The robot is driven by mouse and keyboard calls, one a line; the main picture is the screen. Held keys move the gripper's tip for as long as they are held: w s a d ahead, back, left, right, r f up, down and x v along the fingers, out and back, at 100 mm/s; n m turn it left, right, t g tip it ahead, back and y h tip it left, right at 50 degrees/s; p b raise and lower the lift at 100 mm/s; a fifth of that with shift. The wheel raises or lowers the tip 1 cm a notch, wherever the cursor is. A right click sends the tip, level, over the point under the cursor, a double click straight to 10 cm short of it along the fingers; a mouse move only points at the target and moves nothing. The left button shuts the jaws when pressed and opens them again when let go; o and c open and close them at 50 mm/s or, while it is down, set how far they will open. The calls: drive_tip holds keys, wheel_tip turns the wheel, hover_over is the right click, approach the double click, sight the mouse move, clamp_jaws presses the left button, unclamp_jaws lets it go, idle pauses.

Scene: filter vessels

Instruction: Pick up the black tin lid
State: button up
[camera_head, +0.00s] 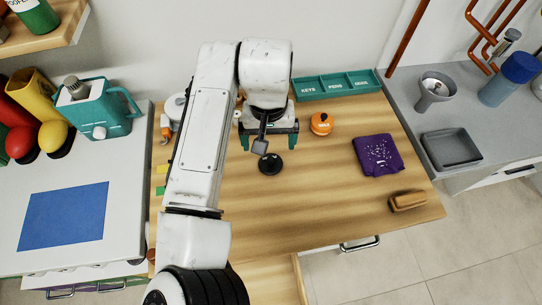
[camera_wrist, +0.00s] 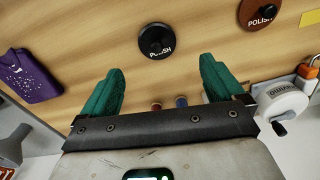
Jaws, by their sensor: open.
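In the wrist view the black lid (camera_wrist: 155,43), lettered POLISH, lies ahead of the gap between my gripper's teal fingers (camera_wrist: 160,72). The fingers are spread apart with nothing between them. They appear clear of the lid. A similar brown lid (camera_wrist: 259,13), also lettered POLISH, lies to its right in the wrist view.
A purple cloth (camera_head: 377,154), an orange round thing (camera_head: 321,123), a brown brush-like block (camera_head: 408,201) and a teal tray (camera_head: 337,86) are on the desk. A white cranked device (camera_wrist: 283,107) stands near the right finger. Bare wood surrounds the black lid.

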sight(271, 159)
wheel_tip(271, 159, down, 3)
drive_tip(key=shift+r, duration=0.15)
drive_tip(key=f, duration=0.1)
drive_tip(key=f+p, duration=0.1)
drive_tip(key=f, duration=0.2)
drive_tip(key=shift+s+d, duration=0.2)
drive_tip(key=shift+d, duration=0.05)
drive_tip(key=shift+f, duration=0.65)
drive_tip(key=shift+c, duration=0.3)
drive_tip(key=c, duration=1.1)
